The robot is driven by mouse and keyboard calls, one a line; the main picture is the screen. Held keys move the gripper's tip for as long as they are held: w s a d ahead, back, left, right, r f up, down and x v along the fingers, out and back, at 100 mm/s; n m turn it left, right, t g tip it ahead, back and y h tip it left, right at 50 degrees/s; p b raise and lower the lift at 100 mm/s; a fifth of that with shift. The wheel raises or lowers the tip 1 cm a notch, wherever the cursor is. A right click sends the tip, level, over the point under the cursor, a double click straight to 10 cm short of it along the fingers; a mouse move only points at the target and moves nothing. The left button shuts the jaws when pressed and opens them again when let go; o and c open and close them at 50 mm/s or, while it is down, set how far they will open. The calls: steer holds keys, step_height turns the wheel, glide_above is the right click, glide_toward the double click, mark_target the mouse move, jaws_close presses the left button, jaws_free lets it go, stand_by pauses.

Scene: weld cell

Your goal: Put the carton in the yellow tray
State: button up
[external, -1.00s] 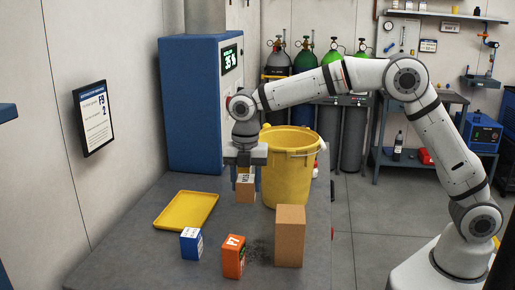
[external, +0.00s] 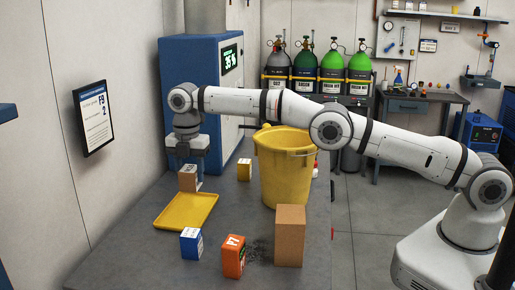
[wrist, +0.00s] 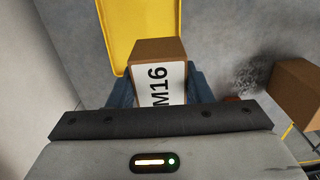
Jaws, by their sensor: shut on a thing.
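The carton (external: 188,179) is a small brown box with a white label. In the wrist view its label reads M16 (wrist: 160,82). My gripper (external: 187,168) is shut on it, with a blue finger on each side, and points down. The yellow tray (external: 172,222) lies flat and empty on the grey table, at the left. The carton is at the tray's far edge in the external view; I cannot tell how high it is above the table. In the wrist view the tray (wrist: 119,40) shows just beyond the carton, partly hidden by it.
A blue box (external: 191,244) and an orange box (external: 233,257) stand in front of the tray. A tall brown box (external: 290,236) and a yellow bucket (external: 283,170) stand to the right. A blue cabinet (external: 190,95) rises at the back.

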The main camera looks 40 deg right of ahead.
mark_target(191, 187)
step_height(191, 187, down, 5)
steer(key=shift+f+b, duration=0.15)
steer(key=shift+b, duration=0.4)
steer(key=shift+f+p, duration=0.55)
steer(key=shift+f, duration=1.8)
steer(key=o, duration=0.8)
steer(key=shift+f, duration=0.25)
steer(key=o, duration=0.5)
steer(key=shift+r, duration=0.1)
step_height(191, 187, up, 12)
steer(key=shift+r+p, duration=0.15)
steer(key=shift+p, duration=0.75)
